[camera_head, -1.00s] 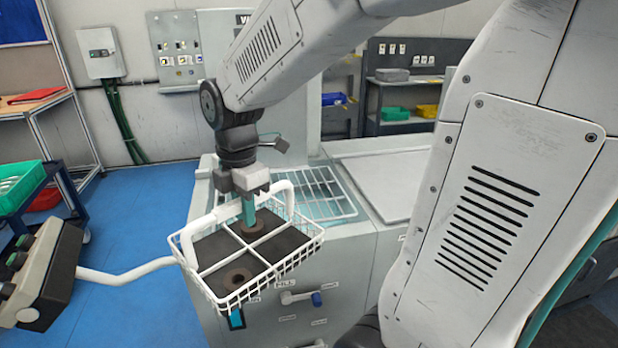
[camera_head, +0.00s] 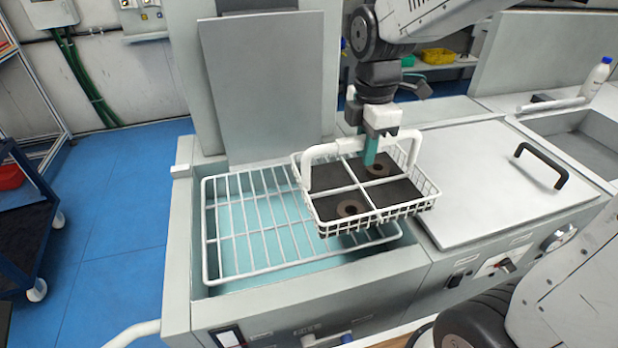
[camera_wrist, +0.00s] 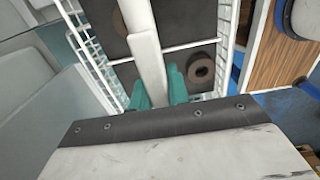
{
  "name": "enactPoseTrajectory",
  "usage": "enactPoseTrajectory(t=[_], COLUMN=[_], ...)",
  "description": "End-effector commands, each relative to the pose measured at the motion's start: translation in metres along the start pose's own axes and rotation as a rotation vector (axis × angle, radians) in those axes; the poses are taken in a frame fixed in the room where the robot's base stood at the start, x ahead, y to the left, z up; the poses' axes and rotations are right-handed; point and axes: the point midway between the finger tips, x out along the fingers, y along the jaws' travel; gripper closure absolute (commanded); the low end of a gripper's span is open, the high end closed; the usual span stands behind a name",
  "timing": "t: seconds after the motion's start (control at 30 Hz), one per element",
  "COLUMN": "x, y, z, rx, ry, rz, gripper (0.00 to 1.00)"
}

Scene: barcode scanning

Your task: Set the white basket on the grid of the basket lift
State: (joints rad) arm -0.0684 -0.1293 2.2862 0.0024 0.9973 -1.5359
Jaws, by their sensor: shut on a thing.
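The white wire basket (camera_head: 432,197) hangs from my gripper (camera_head: 369,152), which is shut on its handle. The basket has dark compartments, and two of them hold brown ring-shaped parts. In the wrist view the teal fingers of my gripper (camera_wrist: 160,90) sit on both sides of the white handle (camera_wrist: 145,45). The white grid (camera_head: 262,228) of the basket lift lies over a light blue basin. The basket is over the right part of the grid and appears to be above it; the exact gap cannot be told.
A grey upright panel (camera_head: 265,85) stands behind the grid. A flat lid with a black handle (camera_head: 541,165) is to the right, with a white bottle (camera_head: 596,78) behind it. The left part of the grid is clear. A dark cart (camera_head: 30,235) stands at far left.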

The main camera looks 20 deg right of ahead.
Motion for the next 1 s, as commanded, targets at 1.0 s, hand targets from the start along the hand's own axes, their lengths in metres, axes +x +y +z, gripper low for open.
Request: enactPoseTrajectory(t=[1.0], x=[0.03], y=[0.056], z=[-0.127], rx=[0.029], ry=[0.0], rz=[0.0], gripper=[1.0])
